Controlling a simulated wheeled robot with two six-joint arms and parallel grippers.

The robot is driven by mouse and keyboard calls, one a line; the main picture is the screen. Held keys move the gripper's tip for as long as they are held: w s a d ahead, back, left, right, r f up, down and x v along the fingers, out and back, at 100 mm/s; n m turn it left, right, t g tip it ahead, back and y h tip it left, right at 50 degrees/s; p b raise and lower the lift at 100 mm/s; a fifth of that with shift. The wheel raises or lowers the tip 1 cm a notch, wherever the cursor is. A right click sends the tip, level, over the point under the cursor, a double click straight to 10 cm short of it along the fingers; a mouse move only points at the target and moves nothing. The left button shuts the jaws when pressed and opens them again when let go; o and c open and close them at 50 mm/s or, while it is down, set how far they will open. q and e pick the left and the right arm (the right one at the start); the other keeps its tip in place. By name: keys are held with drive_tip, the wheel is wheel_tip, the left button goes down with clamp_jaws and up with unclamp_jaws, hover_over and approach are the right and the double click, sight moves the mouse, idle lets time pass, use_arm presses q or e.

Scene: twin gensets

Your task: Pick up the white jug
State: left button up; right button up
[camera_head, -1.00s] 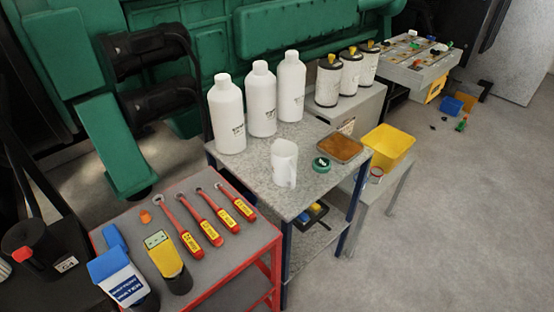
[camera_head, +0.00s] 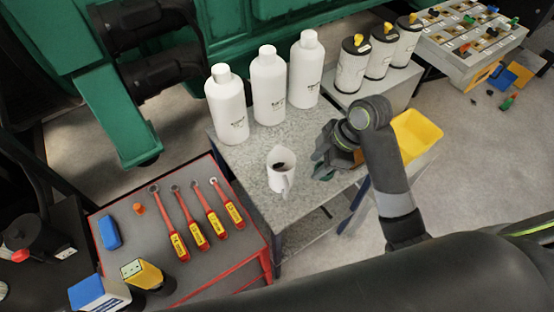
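The white jug (camera_head: 281,176) stands upright on the grey speckled table (camera_head: 240,165), near its front edge. Its open top shows a dark inside, and its handle side faces the front right. My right arm comes in from the lower right. My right gripper (camera_head: 322,160) is over the table, to the right of the jug and apart from it. Its dark fingers point left toward the jug; the wrist partly covers them, so I cannot tell how wide they are. My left gripper is not in view.
Three white bottles (camera_head: 268,87) stand behind the jug. A red-edged cart (camera_head: 165,225) with several red-handled wrenches is at the left. A yellow bin (camera_head: 418,135) is right of my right arm. Filter canisters (camera_head: 379,57) stand at the back right.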

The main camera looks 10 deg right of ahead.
sight(283, 178)
drive_tip(key=shift+s+p+x, duration=0.2)
drive_tip(key=shift+p+x, duration=1.6)
drive_tip(key=shift+x, duration=6.65)
drive_tip(key=shift+a, duration=0.15)
clamp_jaws()
drive_tip(key=shift+r, duration=0.1)
